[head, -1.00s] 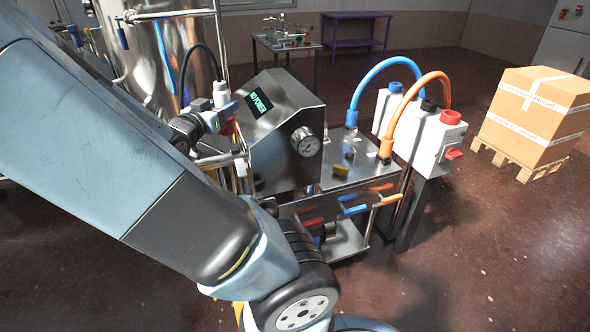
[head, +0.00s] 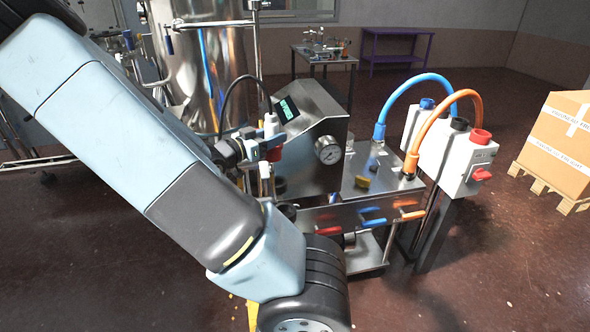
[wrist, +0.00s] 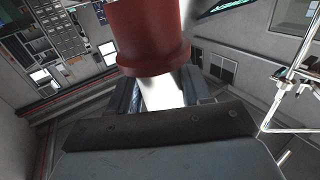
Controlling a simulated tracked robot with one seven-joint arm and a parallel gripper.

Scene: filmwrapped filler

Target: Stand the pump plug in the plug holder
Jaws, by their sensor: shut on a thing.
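The pump plug (head: 271,124) has a white body, a red collar (head: 274,153) and a black cable that arcs up and to the left. My gripper (head: 250,147) is shut on it and holds it in front of the steel pump cabinet (head: 318,118). In the wrist view the red collar (wrist: 150,40) fills the top centre, with the white body (wrist: 161,95) between the fingers. My arm hides part of the bench's left side.
The steel bench (head: 385,182) bears the ends of a blue cable (head: 405,88) and an orange cable (head: 436,108). A white socket box (head: 455,150) stands to its right. Coloured handles (head: 370,215) line the bench front. A carton (head: 555,140) on a pallet stands far right.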

